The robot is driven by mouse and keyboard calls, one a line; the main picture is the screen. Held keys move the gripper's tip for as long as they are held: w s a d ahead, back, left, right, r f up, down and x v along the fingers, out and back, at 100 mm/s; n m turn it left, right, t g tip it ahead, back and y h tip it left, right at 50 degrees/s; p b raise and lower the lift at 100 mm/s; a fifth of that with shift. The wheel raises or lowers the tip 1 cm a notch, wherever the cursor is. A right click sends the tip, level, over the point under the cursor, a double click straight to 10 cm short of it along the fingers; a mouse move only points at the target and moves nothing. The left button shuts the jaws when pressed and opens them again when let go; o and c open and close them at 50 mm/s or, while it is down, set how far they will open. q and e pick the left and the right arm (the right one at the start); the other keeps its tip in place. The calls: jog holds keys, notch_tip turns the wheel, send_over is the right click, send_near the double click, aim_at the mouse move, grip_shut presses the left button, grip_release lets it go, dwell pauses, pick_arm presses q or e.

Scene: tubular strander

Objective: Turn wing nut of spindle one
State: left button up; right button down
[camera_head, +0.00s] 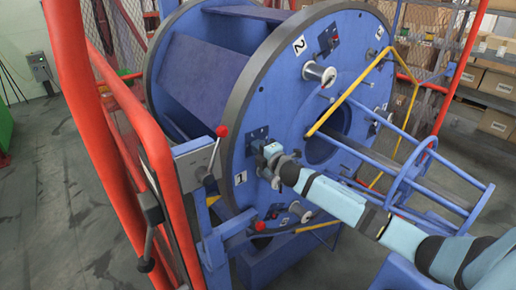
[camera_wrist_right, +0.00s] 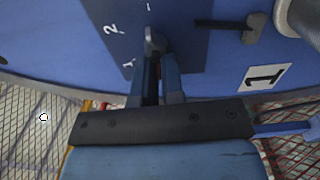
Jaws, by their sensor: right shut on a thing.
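The big blue strander disc (camera_head: 300,115) faces me, and a label "1" (camera_head: 240,178) marks spindle one on its lower left. My right gripper (camera_head: 269,151) is at the dark plate (camera_head: 257,133) above that label. In the right wrist view its two blue fingers (camera_wrist_right: 157,68) are close together on a small grey wing nut (camera_wrist_right: 154,40) on the dark plate. The fingers hide part of the nut. The label "1" (camera_wrist_right: 264,77) shows to the right there. My left gripper is not in view.
A lever with a red knob (camera_head: 222,131) stands just left of my right gripper. Red guard rails (camera_head: 155,150) run along the left. A yellow bar (camera_head: 350,92) and a blue tubular frame (camera_head: 430,165) flank my right arm. A dark T-shaped handle (camera_wrist_right: 240,27) is near the fingers.

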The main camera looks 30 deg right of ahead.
jog(key=c, duration=1.2)
grip_release()
jog(key=shift+c, duration=0.2)
jog(key=shift+s, duration=0.1)
jog(key=s+d+b, duration=0.1)
jog(key=s+b, duration=0.1)
jog(key=s, duration=1.1)
jog(key=shift+s, duration=0.3)
